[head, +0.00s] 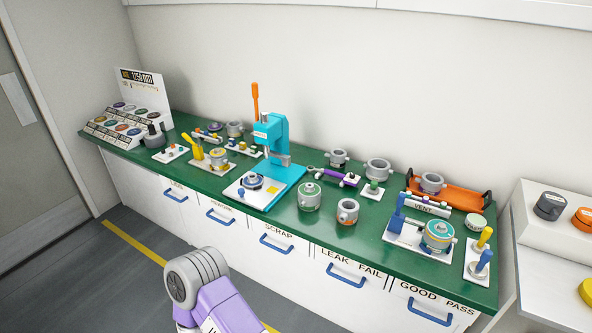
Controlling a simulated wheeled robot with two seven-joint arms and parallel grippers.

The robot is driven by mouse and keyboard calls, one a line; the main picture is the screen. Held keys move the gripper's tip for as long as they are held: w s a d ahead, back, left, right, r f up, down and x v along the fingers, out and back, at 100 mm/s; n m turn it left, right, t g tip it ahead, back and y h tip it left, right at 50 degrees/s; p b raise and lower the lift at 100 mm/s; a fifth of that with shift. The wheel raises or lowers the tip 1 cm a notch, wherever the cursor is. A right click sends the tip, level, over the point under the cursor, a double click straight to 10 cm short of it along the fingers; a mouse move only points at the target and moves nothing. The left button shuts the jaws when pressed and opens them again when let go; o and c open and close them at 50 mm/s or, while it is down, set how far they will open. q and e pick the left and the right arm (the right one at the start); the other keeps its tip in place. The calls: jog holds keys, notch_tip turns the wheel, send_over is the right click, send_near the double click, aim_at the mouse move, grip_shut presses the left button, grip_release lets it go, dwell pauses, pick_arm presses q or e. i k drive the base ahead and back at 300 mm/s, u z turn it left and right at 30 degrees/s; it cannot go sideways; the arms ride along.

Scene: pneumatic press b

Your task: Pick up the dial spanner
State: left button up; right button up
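What looks like the dial spanner, a tool with a purple bar (340,177), lies on the green bench top, right of the blue press (270,140). One of my arms, with a grey joint and a purple link, shows at the bottom, in front of the bench and well short of the tool. Neither gripper can be seen.
Grey cylindrical housings (377,168) stand behind and beside the tool. Two more cups (347,211) stand in front of it. An orange tray (455,196) and a vent fixture (421,207) are to the right. Labelled drawers with blue handles (276,243) line the bench front.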

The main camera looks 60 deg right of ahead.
aim_at(353, 183)
jog(key=z, duration=0.4)
jog(key=i, duration=1.5)
jog(key=z, duration=1.15)
